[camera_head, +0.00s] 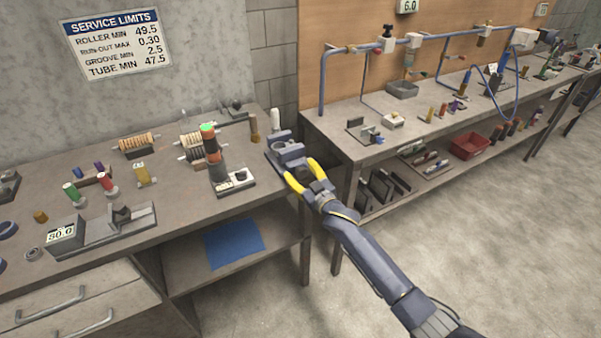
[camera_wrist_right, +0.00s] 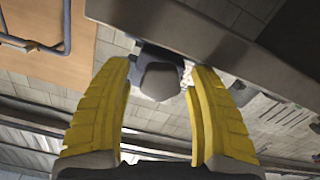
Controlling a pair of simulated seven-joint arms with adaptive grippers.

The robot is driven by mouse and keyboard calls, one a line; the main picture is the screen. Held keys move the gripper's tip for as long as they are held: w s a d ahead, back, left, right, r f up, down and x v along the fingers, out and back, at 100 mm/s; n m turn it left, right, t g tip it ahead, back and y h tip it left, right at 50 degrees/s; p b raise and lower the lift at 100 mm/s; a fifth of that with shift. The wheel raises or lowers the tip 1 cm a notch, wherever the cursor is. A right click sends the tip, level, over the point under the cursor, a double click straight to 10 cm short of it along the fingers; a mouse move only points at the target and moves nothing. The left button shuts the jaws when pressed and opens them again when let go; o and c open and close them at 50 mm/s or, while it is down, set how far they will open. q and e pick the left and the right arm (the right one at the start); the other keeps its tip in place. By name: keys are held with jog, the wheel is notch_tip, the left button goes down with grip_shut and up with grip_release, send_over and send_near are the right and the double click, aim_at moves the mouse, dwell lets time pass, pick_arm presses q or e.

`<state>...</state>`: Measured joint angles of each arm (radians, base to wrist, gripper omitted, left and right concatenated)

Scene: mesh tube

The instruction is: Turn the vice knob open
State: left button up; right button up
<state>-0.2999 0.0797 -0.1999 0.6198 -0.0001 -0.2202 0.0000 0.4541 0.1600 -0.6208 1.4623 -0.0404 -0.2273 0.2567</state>
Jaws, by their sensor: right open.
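The dark grey-blue vice (camera_head: 287,150) sits at the right front corner of the left workbench. My right gripper (camera_head: 301,171) is at its front, with its yellow fingers open and pointing at it. In the right wrist view the rounded grey knob (camera_wrist_right: 160,82) lies between the open yellow fingers (camera_wrist_right: 160,72), with a gap on both sides. In the head view the knob is hard to make out between the fingers. My left gripper is not in view.
A second bench (camera_head: 345,140) with blue pipework stands to the right. The floor in front is clear.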

jog(key=v, duration=1.2)
dwell(0.6)
